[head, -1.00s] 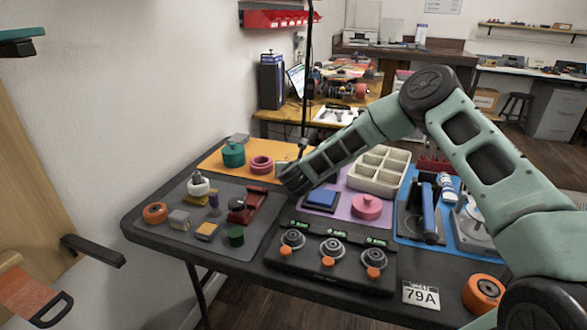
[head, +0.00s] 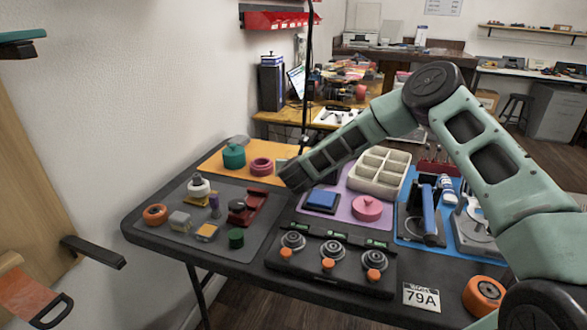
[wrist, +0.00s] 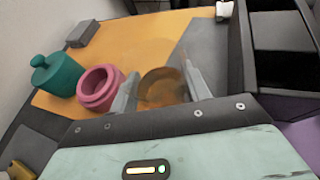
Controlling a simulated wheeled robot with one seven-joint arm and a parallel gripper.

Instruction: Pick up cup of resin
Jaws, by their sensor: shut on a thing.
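The cup of resin (wrist: 160,90) is a small translucent amber cup. In the wrist view it sits between the two pale fingers of my gripper (wrist: 158,80), which are shut on its sides. The orange mat shows behind it; I cannot tell whether the cup touches the mat or hangs just above it.
Left of the cup are an open pink pot (wrist: 99,88) and a lidded teal jar (wrist: 55,74) on the orange mat (wrist: 135,45). A dark divided bin (wrist: 280,45) stands close on the right. A cream compartment tray (head: 380,170) is further right.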

